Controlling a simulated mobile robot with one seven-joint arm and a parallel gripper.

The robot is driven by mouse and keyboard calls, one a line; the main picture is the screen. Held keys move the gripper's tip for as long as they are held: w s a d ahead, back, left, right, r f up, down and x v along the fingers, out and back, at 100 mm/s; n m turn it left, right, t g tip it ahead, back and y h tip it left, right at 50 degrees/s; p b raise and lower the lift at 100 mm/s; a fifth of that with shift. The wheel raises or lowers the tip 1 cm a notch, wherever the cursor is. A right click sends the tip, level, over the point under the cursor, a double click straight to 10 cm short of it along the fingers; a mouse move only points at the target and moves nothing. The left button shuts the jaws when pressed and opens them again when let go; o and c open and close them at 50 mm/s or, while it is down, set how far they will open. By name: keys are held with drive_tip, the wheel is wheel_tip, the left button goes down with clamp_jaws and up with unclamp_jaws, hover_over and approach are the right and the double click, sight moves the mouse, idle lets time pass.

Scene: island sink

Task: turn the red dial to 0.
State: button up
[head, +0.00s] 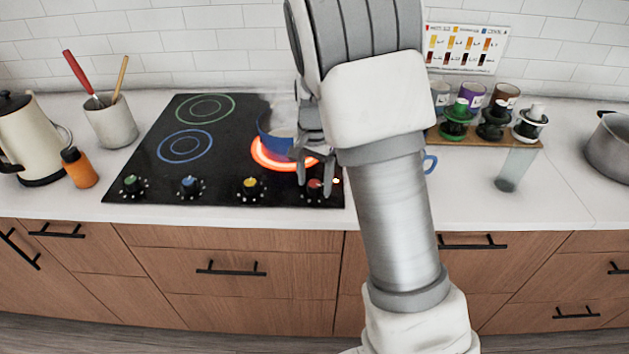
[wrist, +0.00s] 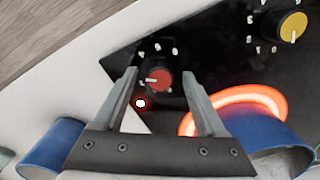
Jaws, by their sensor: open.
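The red dial (head: 315,187) is the rightmost of the knobs along the front edge of the black cooktop (head: 152,157). In the wrist view the red dial (wrist: 158,80) has a white pointer mark toward its left side, and a lit spot shows beside it. My gripper (head: 315,185) is open, with its fingers at either side of the dial. In the wrist view my gripper (wrist: 160,80) has the dial between its fingertips; I cannot tell whether they touch it. A burner (head: 270,155) glows red-orange behind the dial. My arm hides part of the cooktop's right side.
The yellow knob (head: 250,188) is left of the red dial. A kettle (head: 27,140), utensil crock (head: 112,122) and orange bottle (head: 78,168) stand at left. A glass (head: 514,168) stands at right. The front counter strip is clear.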

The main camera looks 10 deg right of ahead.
drive_tip(key=shift+f, duration=0.1)
clamp_jaws()
idle(0.3)
drive_tip(key=shift+n, duration=0.3)
drive_tip(key=n, duration=0.5)
drive_tip(key=shift+n, duration=0.3)
drive_tip(key=n, duration=0.6)
drive_tip(key=shift+p, duration=0.35)
drive_tip(key=n+p, duration=0.1)
drive_tip(key=n, duration=0.4)
drive_tip(key=shift+n, duration=0.4)
drive_tip(key=n+p, duration=0.2)
drive_tip(key=n, duration=0.3)
drive_tip(key=shift+n, duration=0.4)
